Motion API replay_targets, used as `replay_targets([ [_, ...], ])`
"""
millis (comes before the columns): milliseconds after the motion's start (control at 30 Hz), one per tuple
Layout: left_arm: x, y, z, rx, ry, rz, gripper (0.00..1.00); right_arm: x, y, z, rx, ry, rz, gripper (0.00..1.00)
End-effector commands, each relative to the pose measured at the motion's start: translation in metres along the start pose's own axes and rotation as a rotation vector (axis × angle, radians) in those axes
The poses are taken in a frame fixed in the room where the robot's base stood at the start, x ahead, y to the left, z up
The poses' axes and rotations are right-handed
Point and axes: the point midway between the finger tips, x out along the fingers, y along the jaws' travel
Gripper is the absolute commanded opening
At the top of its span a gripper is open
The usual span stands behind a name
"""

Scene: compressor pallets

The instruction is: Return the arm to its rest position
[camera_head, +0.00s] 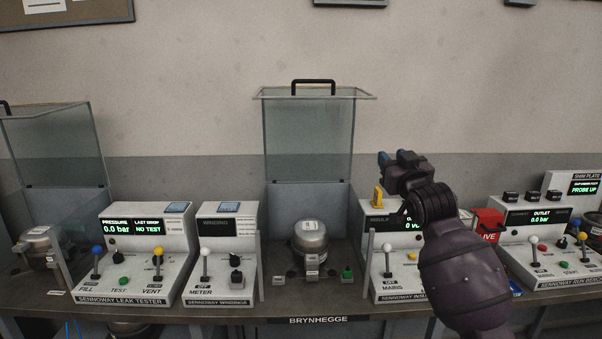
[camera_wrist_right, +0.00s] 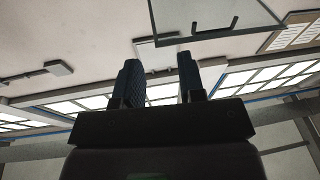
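My right arm comes in from the lower right in the head view, with its dark gripper (camera_head: 384,158) raised in front of the wall and above the insulation tester (camera_head: 391,287). The blue-tipped fingers point to the left and up. In the right wrist view the two fingers of the right gripper (camera_wrist_right: 160,75) stand apart with nothing between them. Behind them are the ceiling, window panels and a hanging frame. My left gripper is not in the head view.
A long bench (camera_head: 235,309) carries the leak tester (camera_head: 135,282), the windings tester (camera_head: 222,279) and the run bench (camera_head: 555,260). A glass-fronted booth (camera_head: 308,130) with a raised guard holds a metal compressor (camera_head: 310,238). A red box (camera_head: 487,222) stands right of my arm.

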Motion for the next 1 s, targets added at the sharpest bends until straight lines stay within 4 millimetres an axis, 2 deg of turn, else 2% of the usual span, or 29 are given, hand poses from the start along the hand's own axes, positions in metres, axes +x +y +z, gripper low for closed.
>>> replay_targets([
  [33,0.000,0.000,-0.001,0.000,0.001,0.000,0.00,-0.015,-0.001,0.023,-0.019,-0.012,0.001,0.37],
  [100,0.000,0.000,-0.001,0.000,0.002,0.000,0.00,-0.035,-0.003,0.049,-0.043,-0.023,0.001,0.37],
  [267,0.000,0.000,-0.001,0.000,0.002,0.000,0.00,-0.084,-0.007,0.103,-0.084,-0.060,0.003,0.37],
  [400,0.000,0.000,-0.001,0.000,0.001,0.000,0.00,-0.131,-0.011,0.148,-0.097,-0.107,0.006,0.37],
  [567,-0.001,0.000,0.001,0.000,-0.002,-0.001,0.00,-0.188,-0.015,0.196,-0.089,-0.179,0.012,0.37],
  [767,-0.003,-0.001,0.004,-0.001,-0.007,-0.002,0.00,-0.266,-0.022,0.252,-0.064,-0.304,0.025,0.37],
  [1000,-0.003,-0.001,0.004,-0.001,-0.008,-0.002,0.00,-0.371,-0.030,0.315,-0.019,-0.492,0.051,0.37],
])
